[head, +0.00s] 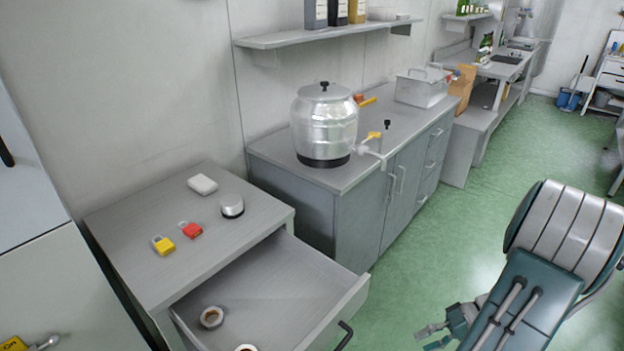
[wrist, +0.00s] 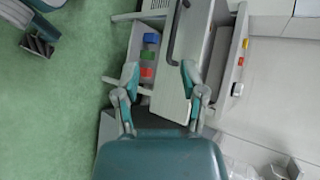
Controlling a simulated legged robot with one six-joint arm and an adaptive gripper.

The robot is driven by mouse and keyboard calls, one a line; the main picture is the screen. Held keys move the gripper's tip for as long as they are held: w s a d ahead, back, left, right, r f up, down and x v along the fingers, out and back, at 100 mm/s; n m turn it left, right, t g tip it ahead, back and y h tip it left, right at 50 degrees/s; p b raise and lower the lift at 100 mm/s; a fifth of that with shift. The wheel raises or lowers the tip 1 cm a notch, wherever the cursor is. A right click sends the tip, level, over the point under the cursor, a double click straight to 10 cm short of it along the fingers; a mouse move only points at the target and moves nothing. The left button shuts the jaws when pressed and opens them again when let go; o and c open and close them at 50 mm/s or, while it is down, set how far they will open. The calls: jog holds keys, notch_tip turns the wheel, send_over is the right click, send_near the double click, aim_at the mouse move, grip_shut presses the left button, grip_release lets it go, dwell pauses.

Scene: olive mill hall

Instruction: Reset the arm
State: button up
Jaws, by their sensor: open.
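My gripper (head: 434,337) hangs over the green floor at the lower right of the head view, to the right of the open drawer and apart from it. In the wrist view my gripper (wrist: 160,74) has its two fingers spread, with nothing between them. The open drawer (wrist: 196,45) lies beyond the fingers there. My arm comes in from the right edge of the head view, its forearm slanting down to the left.
The drawer (head: 318,272) juts from a grey cabinet (head: 130,222) and holds tape rolls (head: 212,317). Yellow and red padlocks (head: 191,230) lie on top. A steel urn (head: 324,125) with a tap stands on the counter (head: 372,118). Green floor (head: 455,225) is clear ahead.

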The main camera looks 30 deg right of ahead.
jog(key=w+a+r+n+g+h, duration=0.4)
jog(key=w+a+r+h, duration=0.35)
jog(key=a+r, duration=0.5)
jog(key=a+r+n+t+h, duration=0.1)
jog(key=a+r+t, duration=0.1)
jog(key=a+r, duration=0.2)
jog(key=a+r+n+t+h, duration=0.2)
jog(key=a+r, duration=0.3)
jog(key=a, duration=0.5)
jog(key=shift+s+r+t, duration=0.2)
jog(key=shift+s+t, duration=0.2)
jog(key=shift+t, duration=0.3)
